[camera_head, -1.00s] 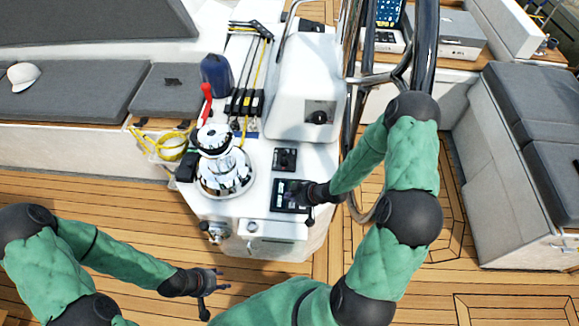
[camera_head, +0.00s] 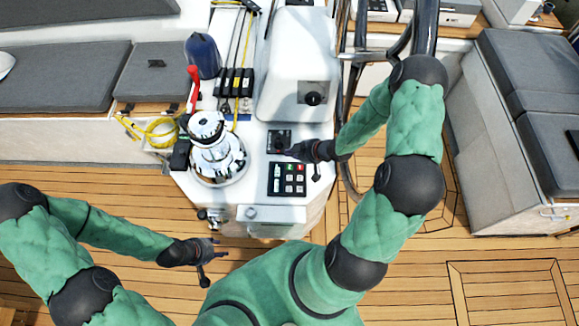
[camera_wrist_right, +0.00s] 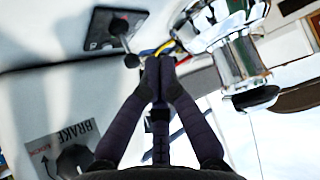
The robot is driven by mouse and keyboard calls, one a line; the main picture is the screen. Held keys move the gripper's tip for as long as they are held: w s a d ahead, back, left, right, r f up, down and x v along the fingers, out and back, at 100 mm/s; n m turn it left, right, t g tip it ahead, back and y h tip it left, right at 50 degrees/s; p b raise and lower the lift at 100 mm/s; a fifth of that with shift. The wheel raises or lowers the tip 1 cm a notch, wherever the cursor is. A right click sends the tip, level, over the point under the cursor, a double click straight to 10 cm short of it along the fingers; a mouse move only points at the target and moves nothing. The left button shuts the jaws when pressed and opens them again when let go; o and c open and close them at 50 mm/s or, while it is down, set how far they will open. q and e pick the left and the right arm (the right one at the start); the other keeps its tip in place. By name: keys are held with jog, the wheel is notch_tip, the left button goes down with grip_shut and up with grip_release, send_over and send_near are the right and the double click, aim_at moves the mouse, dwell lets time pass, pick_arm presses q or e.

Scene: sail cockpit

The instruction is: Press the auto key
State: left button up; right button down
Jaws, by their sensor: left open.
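A black keypad (camera_head: 287,179) with a small screen, a green key, a red key and several pale keys lies on the white console (camera_head: 250,190). Its labels are too small to read, so I cannot tell which is the auto key. My right gripper (camera_head: 288,152) is just beyond the keypad, beside a dark lever panel (camera_head: 279,139). My left gripper (camera_head: 215,249) is open and empty above the deck, left of the console's front.
A chrome winch (camera_head: 215,150) stands left of the keypad, with a red-handled lever (camera_head: 194,88) behind it. A white pod (camera_head: 297,65) rises behind the lever panel. The steering wheel (camera_head: 424,30) is at the right. A brake label (camera_wrist_right: 62,150) shows in the wrist view.

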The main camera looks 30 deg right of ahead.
jog(key=b, duration=0.6)
send_over(291, 168)
notch_tip(291, 168, down, 7)
jog(key=shift+s+f, duration=0.1)
jog(key=shift+f, duration=0.1)
jog(key=shift+f+b, duration=0.55)
jog(key=shift+f, duration=0.1)
dwell(0.5)
jog(key=shift+f, duration=0.3)
jog(key=shift+f+b, duration=0.45)
jog(key=shift+b, duration=0.1)
dwell(0.6)
jog(key=shift+r, duration=0.1)
jog(key=shift+r+p, duration=0.8)
